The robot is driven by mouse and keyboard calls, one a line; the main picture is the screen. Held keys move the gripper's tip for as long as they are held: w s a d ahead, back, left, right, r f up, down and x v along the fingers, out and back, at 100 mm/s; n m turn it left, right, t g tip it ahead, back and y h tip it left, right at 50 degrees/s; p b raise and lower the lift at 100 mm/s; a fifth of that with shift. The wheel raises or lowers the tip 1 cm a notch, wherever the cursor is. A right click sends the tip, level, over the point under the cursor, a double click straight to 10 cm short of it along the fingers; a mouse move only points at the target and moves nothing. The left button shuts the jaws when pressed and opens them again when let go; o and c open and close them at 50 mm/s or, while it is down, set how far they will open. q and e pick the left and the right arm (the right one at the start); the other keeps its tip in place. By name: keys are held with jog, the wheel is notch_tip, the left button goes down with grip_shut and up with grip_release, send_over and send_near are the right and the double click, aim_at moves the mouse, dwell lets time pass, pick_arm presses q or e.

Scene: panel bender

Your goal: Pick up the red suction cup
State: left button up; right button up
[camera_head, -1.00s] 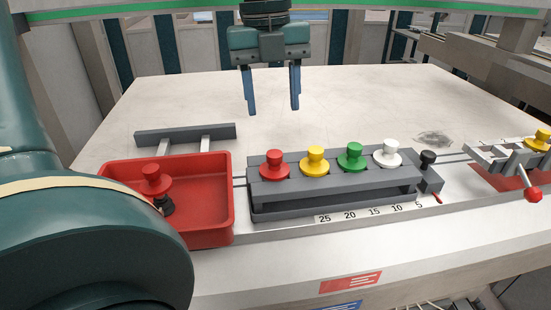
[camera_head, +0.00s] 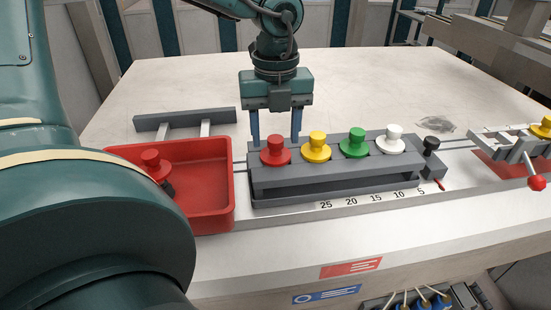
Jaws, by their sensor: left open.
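A red suction cup (camera_head: 275,152) stands upright at the left end of the grey rack (camera_head: 335,178), beside yellow, green and white ones. A second red cup (camera_head: 152,164) sits in the red tray (camera_head: 205,210), tilted on a dark stem and partly hidden by my arm. My left gripper (camera_head: 276,138) is open and points down just behind the red cup in the rack. Its two blue fingers are spread to either side of the cup's knob in the picture. The fingertips are partly hidden behind the rack's back edge, and I cannot tell if they touch anything. My right gripper is out of view.
Yellow (camera_head: 317,147), green (camera_head: 355,143) and white (camera_head: 390,140) cups stand close to the right. A black knob (camera_head: 431,145) is at the rack's right end. A clamp with a red ball handle (camera_head: 537,182) is at far right.

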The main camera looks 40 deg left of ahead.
pick_arm(q)
notch_tip(320, 180, down, 2)
jog(key=shift+f, duration=0.1)
grip_shut()
dwell(0.5)
